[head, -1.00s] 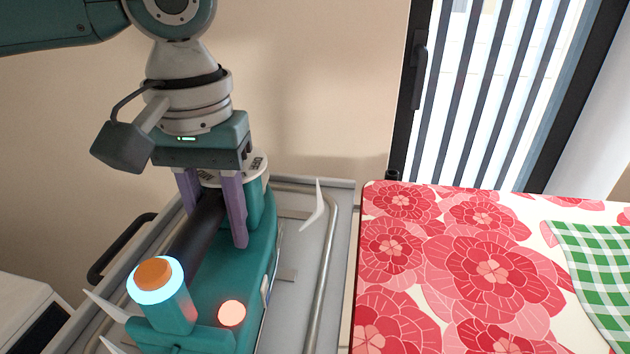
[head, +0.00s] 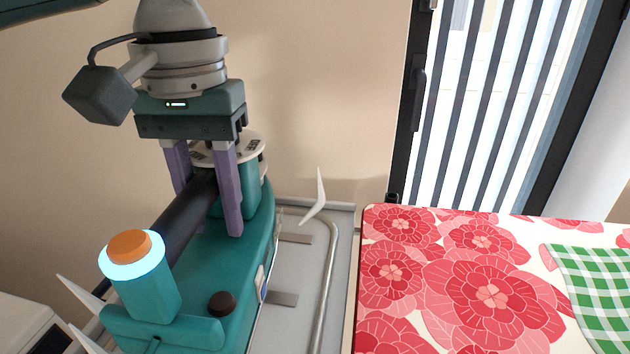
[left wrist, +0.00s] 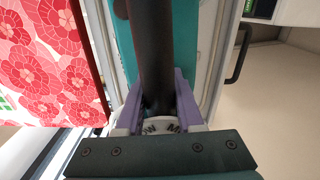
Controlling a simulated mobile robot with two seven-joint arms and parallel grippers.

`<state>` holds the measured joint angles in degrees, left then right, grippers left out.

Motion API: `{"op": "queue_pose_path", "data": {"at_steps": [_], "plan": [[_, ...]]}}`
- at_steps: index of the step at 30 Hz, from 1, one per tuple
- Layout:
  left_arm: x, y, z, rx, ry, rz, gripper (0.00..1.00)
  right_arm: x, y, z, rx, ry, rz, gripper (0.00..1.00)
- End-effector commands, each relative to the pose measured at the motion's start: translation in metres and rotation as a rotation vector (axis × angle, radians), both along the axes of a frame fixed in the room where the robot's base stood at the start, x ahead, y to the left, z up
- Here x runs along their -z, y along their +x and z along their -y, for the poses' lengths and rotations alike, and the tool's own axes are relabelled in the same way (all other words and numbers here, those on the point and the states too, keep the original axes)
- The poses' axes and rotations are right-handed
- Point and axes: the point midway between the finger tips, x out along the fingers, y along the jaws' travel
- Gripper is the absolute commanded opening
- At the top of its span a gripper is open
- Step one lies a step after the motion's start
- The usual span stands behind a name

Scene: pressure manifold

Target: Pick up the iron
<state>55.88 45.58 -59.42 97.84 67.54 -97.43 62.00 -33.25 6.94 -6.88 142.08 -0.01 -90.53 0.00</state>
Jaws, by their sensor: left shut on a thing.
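The iron (head: 240,262) is teal with a black handle (head: 183,215), an orange-topped knob ringed by a glowing light-blue band, and a dark round button. It is over the grey metal rest at the left end of the ironing board. My left gripper (head: 206,210) has its purple fingers shut around the black handle from above. In the left wrist view the handle (left wrist: 151,60) runs between the fingers (left wrist: 160,105). The iron's underside is hidden, so I cannot tell how far it is clear of the rest. My right gripper is not in view.
The ironing board (head: 400,250) has a red flower cover, with a green checked cloth (head: 595,275) on it at the right. White upright prongs (head: 318,197) stand around the rest. A wall is close behind, and a window with blinds (head: 500,90) is at the back right.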

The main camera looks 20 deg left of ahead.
Motion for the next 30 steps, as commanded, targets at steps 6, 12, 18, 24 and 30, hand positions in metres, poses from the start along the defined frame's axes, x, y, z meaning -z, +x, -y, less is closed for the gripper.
{"op": "queue_pose_path", "data": {"at_steps": [6, 12, 18, 24, 30], "plan": [[-0.031, 0.002, 0.000, 0.001, -0.002, 0.008, 0.00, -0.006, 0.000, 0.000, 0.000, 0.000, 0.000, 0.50], [-0.056, 0.002, 0.000, 0.000, -0.003, 0.008, 0.00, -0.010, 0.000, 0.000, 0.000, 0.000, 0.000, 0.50], [-0.080, 0.002, 0.001, 0.001, -0.002, 0.007, 0.00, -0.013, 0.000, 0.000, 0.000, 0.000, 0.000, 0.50], [-0.101, 0.002, 0.001, 0.001, -0.003, 0.007, 0.00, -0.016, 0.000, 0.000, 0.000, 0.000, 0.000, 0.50], [-0.118, 0.001, 0.001, 0.000, -0.003, 0.007, 0.00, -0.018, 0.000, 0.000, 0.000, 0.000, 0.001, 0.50]]}}
